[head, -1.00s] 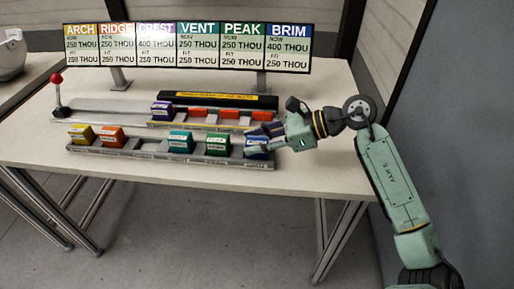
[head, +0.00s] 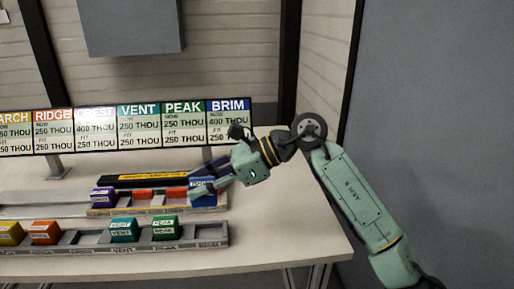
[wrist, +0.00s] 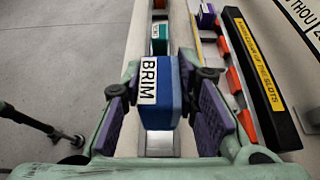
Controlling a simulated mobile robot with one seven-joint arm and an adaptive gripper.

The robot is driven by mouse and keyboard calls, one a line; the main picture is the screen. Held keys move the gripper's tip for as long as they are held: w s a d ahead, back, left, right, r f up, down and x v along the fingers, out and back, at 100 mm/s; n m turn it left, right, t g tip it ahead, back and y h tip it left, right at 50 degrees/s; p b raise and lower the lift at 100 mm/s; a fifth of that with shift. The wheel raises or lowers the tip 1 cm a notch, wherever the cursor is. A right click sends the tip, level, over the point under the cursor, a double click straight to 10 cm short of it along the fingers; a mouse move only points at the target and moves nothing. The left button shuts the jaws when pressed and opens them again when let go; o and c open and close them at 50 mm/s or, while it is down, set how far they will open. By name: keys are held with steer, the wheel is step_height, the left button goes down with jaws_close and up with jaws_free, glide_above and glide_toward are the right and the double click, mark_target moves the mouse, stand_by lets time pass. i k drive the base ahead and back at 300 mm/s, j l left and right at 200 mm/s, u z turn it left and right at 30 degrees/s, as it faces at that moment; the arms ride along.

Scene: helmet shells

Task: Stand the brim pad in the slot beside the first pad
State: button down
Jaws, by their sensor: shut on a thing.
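My gripper (head: 205,190) is shut on the blue brim pad (head: 202,185), one finger on each side. In the wrist view the brim pad (wrist: 157,88) shows its white BRIM label between the purple finger pads, above a bare silver slot of the front rack. The purple first pad (head: 103,197) stands at the left of the back rack's slots (head: 150,204); it also shows small in the wrist view (wrist: 206,16). Red-orange strips (head: 143,193) mark the slots to its right. The brim pad's underside is hidden in the head view.
The front rack (head: 200,245) holds yellow, orange, teal (head: 123,230) and green (head: 165,228) pads. A black bar with a yellow label (head: 140,179) runs behind the back rack. A sign board (head: 120,129) stands behind. The table (head: 285,205) is clear at right.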

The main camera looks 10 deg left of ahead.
mark_target(141, 206)
steer(key=k, duration=1)
